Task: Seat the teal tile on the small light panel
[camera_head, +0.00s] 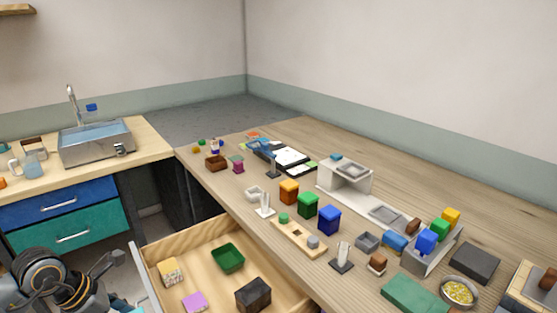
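A small teal-blue tile (336,157) lies on the top back edge of a raised light stand (357,184). The stand's top has a grey recessed panel (352,170), and a lower light grey panel (386,216) lies on the base in front of it. I cannot tell for sure which one is the small light panel. My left gripper (112,262) is at the lower left, beside the open drawer and far from the tile. Its fingers are too small and dark to judge their opening. My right gripper is not in view.
An open drawer (146,284) holds several blocks and a green tray (228,258). Orange, green and blue blocks (308,205) stand on the counter before the stand. A grey bin (416,264) with coloured blocks is to its right. The counter behind the stand is clear.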

